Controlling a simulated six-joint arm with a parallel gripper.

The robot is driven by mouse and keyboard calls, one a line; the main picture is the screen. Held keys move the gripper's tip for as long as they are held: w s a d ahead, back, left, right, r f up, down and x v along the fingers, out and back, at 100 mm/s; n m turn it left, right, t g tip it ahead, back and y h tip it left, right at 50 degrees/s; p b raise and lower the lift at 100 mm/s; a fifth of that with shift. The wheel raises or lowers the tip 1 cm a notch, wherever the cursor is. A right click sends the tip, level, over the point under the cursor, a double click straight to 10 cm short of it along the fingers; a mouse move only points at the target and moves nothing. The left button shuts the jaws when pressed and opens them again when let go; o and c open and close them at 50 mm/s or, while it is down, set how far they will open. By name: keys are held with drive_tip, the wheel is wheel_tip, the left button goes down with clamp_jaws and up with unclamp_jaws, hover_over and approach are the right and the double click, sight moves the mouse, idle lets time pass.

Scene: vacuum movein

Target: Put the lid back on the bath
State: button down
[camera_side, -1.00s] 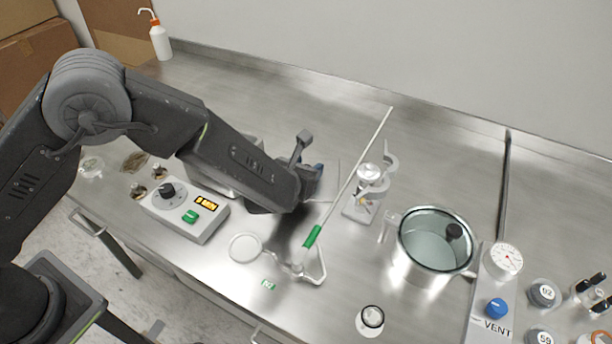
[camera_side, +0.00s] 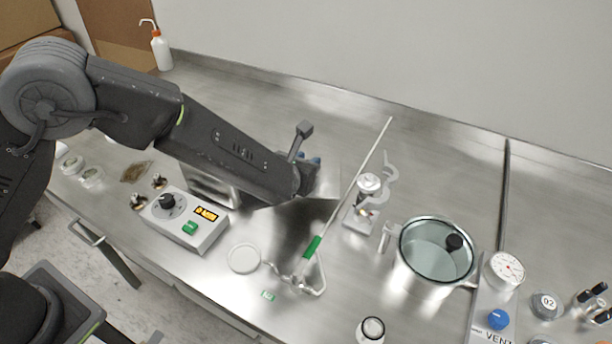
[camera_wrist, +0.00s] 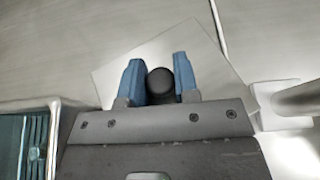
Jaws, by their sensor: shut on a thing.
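The lid is a pale flat square plate (camera_side: 327,184) with a dark round knob (camera_wrist: 160,84). My gripper (camera_wrist: 157,72) has its blue fingers shut on the knob; in the side view the gripper (camera_side: 312,163) is mostly hidden behind my arm. The lid appears held above the bench, with a dark shadow below. The bath is a metal tank (camera_side: 213,190) behind a control box (camera_side: 184,218) with a dial, orange display and green switch. It is partly hidden by my arm. In the wrist view its open teal inside (camera_wrist: 22,145) shows at lower left, apart from the lid.
A stand with a long rod and green grip (camera_side: 311,247) is close right of the lid. A small clamp stand (camera_side: 361,216) and a glass-topped pot (camera_side: 427,276) stand farther right. A white dish (camera_side: 243,258) lies in front. The rear bench is clear.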

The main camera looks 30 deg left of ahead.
wheel_tip(320, 180, up, 6)
drive_tip(key=shift+a+f, duration=0.1)
drive_tip(key=shift+f, duration=0.1)
drive_tip(key=s+a+r+n+y, duration=0.1)
drive_tip(key=s+a, duration=0.3)
drive_tip(key=a, duration=0.7)
drive_tip(key=s+a+r+n+y, duration=0.2)
drive_tip(key=s+a+y, duration=0.1)
drive_tip(key=a, duration=0.9)
drive_tip(key=shift+s+r+g, duration=0.3)
drive_tip(key=shift+s+r, duration=0.05)
drive_tip(key=shift+s, duration=0.25)
drive_tip(key=shift+d, duration=0.1)
